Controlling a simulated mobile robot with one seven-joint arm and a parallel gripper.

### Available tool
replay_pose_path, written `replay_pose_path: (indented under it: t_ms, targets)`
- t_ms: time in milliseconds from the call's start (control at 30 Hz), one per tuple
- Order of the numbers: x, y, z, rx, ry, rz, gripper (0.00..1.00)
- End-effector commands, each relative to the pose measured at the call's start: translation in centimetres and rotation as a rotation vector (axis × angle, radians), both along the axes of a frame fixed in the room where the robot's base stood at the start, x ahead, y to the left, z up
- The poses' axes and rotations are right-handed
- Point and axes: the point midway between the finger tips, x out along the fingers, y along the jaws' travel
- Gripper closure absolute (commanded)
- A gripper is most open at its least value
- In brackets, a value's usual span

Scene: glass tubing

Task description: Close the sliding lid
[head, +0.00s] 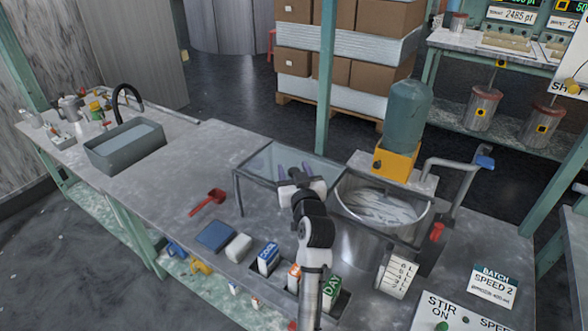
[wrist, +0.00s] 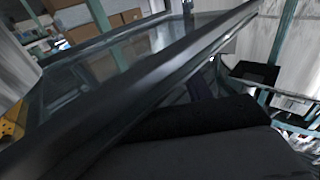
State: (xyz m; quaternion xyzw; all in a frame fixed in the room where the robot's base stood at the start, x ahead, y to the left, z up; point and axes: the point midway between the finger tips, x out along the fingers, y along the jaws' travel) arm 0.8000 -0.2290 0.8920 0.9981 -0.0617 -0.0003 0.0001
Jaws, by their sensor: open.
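The sliding lid (head: 258,165) is a clear pane in a dark frame. It lies to the left of the round metal mixing pot (head: 352,240), whose mouth is mostly uncovered and shows whitish contents. My gripper (head: 294,171) is at the lid's right part, by the pot's left rim, with its fingers apart. In the wrist view the lid's pane (wrist: 105,68) and a thick dark frame bar (wrist: 150,88) run diagonally, close to the dark gripper parts in front. I cannot tell whether a finger touches the frame.
A yellow mixer head with a grey-green motor (head: 407,112) stands behind the pot. A bent metal arm (head: 455,175) rises at its right. A red scoop (head: 208,202), blue block (head: 216,236) and several cartons lie left and in front. A sink (head: 125,146) is at far left.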

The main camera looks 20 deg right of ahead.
Motion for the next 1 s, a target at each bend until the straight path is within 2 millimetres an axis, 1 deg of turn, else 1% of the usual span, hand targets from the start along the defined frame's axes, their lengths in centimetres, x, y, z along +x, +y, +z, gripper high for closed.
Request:
replay_pose_path:
  t_ms: [200, 233, 600, 867, 1000]
  targets:
    - [0.1, 0.0, 0.0, 0.0, -0.001, 0.0, 0.51]
    - [0.1, 0.0, 0.0, 0.0, 0.0, 0.0, 0.53]
    - [0.0, 0.0, 0.0, 0.0, 0.0, 0.001, 1.0]
    - [-0.3, -0.2, -0.1, 0.001, -0.001, 0.0, 1.0]
    - [-1.5, -1.2, -0.3, 0.0, -0.002, -0.001, 1.0]
